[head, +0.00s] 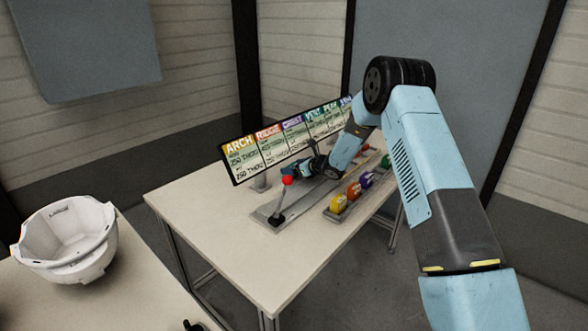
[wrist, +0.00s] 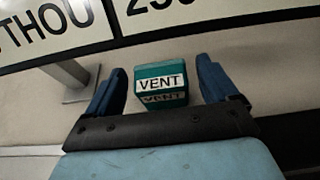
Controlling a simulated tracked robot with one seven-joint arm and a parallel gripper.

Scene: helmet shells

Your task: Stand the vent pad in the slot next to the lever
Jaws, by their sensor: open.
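The vent pad (wrist: 161,84) is a teal block with a white VENT label. In the wrist view it sits between the two blue fingers of my gripper (wrist: 159,68), with a gap on each side. My gripper is open and does not grip it. In the head view my gripper (head: 301,169) is over the table by the lever, in front of the sign board. The lever (head: 281,203) has a red ball on top and leans on a grey base plate (head: 262,214). The slot beside it is not clear, as my gripper and arm cover that part.
A rack (head: 333,213) with a yellow pad (head: 338,203), an orange pad (head: 354,191) and a purple pad (head: 367,180) lies at the table's right. The sign board (head: 280,143) stands behind. A white helmet shell (head: 66,240) sits on a nearer table. The table's left is clear.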

